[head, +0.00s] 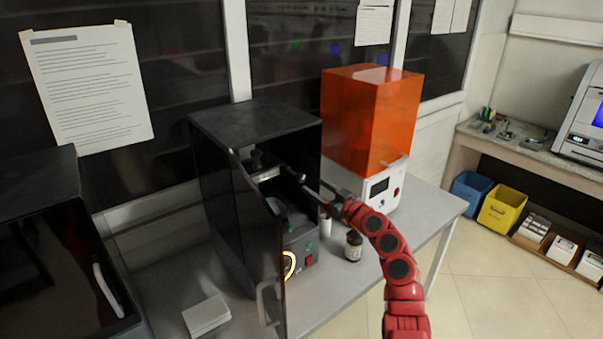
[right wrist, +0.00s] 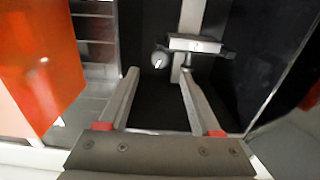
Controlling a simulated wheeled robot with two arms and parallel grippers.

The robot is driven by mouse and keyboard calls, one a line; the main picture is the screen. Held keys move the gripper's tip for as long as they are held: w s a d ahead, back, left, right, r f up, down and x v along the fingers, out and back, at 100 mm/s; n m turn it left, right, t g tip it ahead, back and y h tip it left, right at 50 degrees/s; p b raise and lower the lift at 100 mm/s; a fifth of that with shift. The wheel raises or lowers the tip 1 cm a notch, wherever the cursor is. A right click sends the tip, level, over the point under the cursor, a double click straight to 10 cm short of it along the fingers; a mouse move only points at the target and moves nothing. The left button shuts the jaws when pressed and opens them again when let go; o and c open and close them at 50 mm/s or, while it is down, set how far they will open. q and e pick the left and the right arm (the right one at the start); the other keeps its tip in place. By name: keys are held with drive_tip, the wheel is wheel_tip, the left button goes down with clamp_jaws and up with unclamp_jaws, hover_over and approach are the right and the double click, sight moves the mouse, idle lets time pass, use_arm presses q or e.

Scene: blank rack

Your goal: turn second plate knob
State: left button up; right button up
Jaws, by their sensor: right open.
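The black machine (head: 230,145) stands on the table with its door (head: 262,235) swung open. Inside it, in the head view, a pale plate-like part (head: 265,174) sits near the top of the opening. In the right wrist view a round grey knob (right wrist: 159,59) with a white mark shows just beyond the fingertips, left of a pale plate bracket (right wrist: 195,44) on a vertical rail. I cannot tell which plate knob this is. My right gripper (right wrist: 159,73) is open and empty, with its fingers spread toward the knob; it also shows in the head view (head: 302,178) at the machine's opening. My left gripper is out of view.
A white box (head: 206,315) lies left of the open door, and another black machine (head: 40,240) is at far left.

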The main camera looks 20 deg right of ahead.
sight(303, 178)
drive_tip(key=p+x, duration=0.1)
drive_tip(key=x, duration=0.6)
drive_tip(key=shift+w+f, duration=0.15)
drive_tip(key=shift+w, duration=0.1)
drive_tip(key=shift+a, duration=0.1)
clamp_jaws()
